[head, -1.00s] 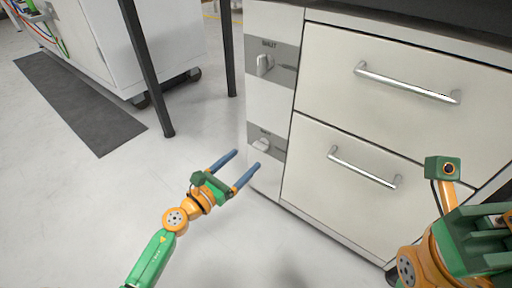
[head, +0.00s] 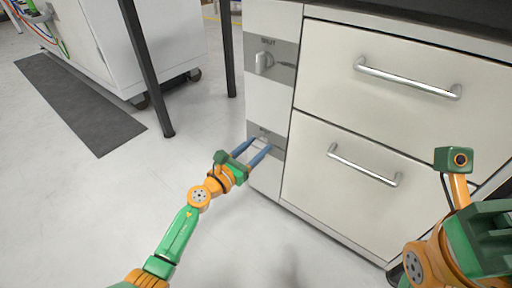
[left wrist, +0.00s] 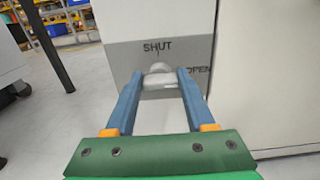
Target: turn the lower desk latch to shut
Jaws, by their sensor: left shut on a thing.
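The lower desk latch is a small pale knob on a grey plate low on the desk's narrow left panel. In the left wrist view the latch (left wrist: 159,70) sits between my blue fingertips, below the word SHUT, with OPEN to its right. My left gripper (head: 254,146) reaches the plate from the front and is shut on the latch; it also shows in the left wrist view (left wrist: 160,80). The fingers hide much of the knob in the head view, and its exact angle is unclear. My right arm (head: 470,240) is at the lower right; its fingers cannot be made out.
An upper latch (head: 263,62) sits on its own SHUT plate above. Two drawers with metal handles (head: 408,78) (head: 363,165) are to the right. A black desk leg (head: 147,70) and a white wheeled cabinet (head: 150,45) stand left. The floor in front is clear.

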